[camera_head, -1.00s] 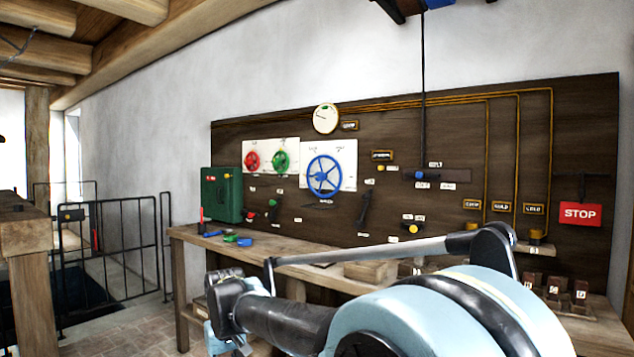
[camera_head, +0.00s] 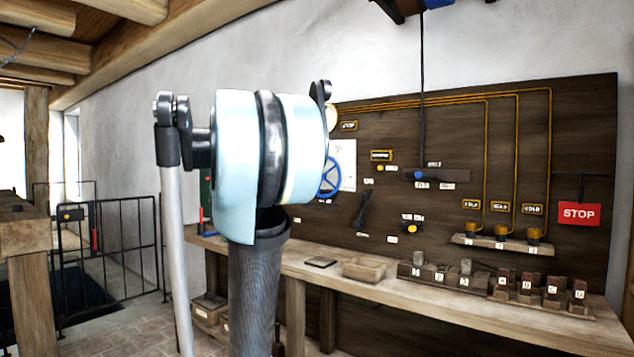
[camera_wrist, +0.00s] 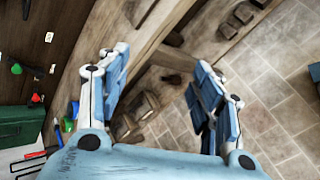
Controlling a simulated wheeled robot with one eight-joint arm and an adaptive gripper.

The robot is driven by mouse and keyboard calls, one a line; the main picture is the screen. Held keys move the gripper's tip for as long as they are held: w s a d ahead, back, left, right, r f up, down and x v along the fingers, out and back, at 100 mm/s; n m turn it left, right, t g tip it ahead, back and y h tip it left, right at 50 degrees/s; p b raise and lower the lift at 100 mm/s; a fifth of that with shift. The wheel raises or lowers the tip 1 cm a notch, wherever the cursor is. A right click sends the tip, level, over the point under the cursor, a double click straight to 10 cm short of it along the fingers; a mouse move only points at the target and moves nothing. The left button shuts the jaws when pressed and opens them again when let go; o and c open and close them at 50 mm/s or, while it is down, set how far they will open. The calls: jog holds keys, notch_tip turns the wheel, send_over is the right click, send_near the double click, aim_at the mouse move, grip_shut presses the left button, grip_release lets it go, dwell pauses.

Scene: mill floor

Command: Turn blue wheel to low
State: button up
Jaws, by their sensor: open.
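The blue wheel (camera_head: 336,176) is on a white plate (camera_head: 348,160) on the dark wall board. In the head view only its right part shows, with my arm in front of the rest. Its low marking cannot be read. My gripper (camera_wrist: 163,82) shows in the wrist view, open and empty, its two fingers well apart. It points down past the bench edge toward the tiled floor. The blue wheel cannot be made out in the wrist view.
The workbench (camera_head: 400,293) runs under the board (camera_head: 450,140), with a wooden box (camera_head: 372,270) and several labelled blocks on it. A red STOP sign (camera_head: 579,214) hangs at right. A green box (camera_wrist: 25,125) and small levers show in the wrist view. A railing (camera_head: 110,245) stands left.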

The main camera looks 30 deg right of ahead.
jog(key=w+d+r+n+t+h, duration=0.1)
jog(key=w+d+r+n+h, duration=0.3)
jog(key=w+d+r+n, duration=0.55)
jog(key=w+d+r+n+t+h, duration=0.2)
jog(key=w+d+r+n+h, duration=0.25)
jog(key=w+d+r, duration=0.9)
jog(key=shift+y, duration=0.35)
jog(key=w+d+f, duration=0.1)
jog(key=w+d, duration=0.2)
jog(key=d, duration=0.2)
jog(key=w+d+f, duration=0.1)
jog(key=w+d, duration=0.1)
jog(key=d, duration=0.3)
jog(key=w+d+f, duration=0.1)
jog(key=w+d, duration=0.2)
jog(key=d, duration=0.1)
jog(key=shift+w+d+f, duration=0.3)
jog(key=shift+w+d, duration=0.05)
jog(key=shift+d, duration=0.05)
jog(key=shift+c, duration=0.3)
jog(key=c, duration=1)
